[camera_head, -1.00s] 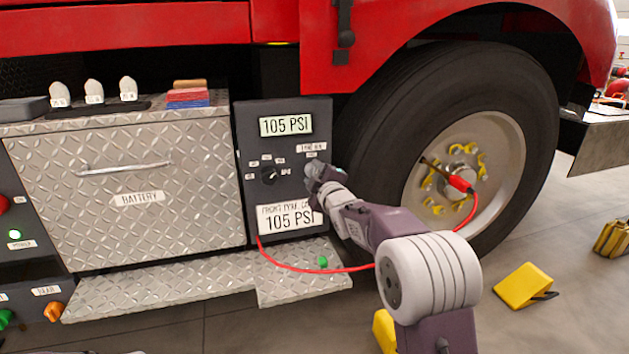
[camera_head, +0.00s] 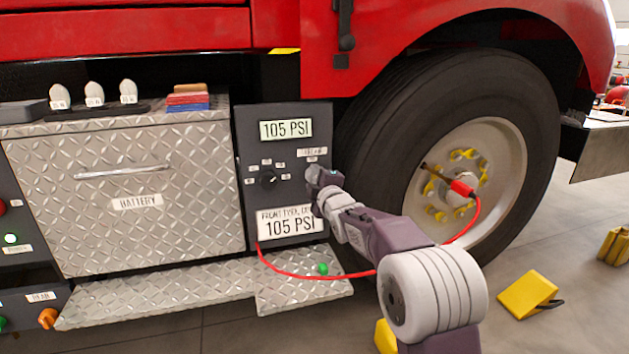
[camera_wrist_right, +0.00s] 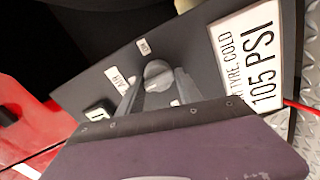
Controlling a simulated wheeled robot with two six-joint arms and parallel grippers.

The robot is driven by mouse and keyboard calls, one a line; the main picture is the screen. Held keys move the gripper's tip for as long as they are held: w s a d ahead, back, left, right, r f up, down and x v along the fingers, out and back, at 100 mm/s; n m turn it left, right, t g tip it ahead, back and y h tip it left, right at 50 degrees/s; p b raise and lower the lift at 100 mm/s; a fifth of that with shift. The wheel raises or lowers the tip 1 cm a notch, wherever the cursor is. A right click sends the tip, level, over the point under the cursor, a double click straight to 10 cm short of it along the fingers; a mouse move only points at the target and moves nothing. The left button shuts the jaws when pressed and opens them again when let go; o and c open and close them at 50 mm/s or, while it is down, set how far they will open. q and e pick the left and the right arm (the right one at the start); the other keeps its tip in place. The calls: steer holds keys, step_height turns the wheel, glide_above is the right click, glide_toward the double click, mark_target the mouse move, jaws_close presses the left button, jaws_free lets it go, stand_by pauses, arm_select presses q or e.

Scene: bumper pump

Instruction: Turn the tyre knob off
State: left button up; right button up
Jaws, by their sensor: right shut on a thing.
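The tyre knob (camera_wrist_right: 157,73) is a round grey knob with a pale pointer mark, on the dark panel (camera_wrist_right: 80,112). My right gripper (camera_wrist_right: 158,84) is shut on it, one finger on each side, in the right wrist view. In the head view the right gripper (camera_head: 311,180) is at the right side of the panel (camera_head: 247,215), under a small white label (camera_head: 313,152), and hides the knob. Small labels sit near the knob in the wrist view; one reads AIR (camera_wrist_right: 118,77). My left gripper is not in view.
A black selector knob (camera_head: 268,180) is left of my gripper. A 105 PSI display (camera_head: 286,129) is above and a 105 PSI plate (camera_head: 290,222) below. A red hose (camera_head: 315,277) runs to the wheel (camera_head: 385,150). A step (camera_head: 190,293) juts out below; a yellow chock (camera_head: 527,294) stands right.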

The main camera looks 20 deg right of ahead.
steer(key=o, duration=1.3)
steer(key=shift+d+r, duration=0.1)
steer(key=shift+r, duration=0.15)
steer(key=shift+f, duration=0.1)
steer(key=s+p, duration=0.1)
steer(key=s, duration=0.2)
steer(key=s+p, duration=0.1)
steer(key=s, duration=0.2)
steer(key=s+p, duration=0.1)
steer(key=s, duration=0.2)
steer(key=shift+d+r, duration=0.1)
steer(key=shift+r, duration=0.15)
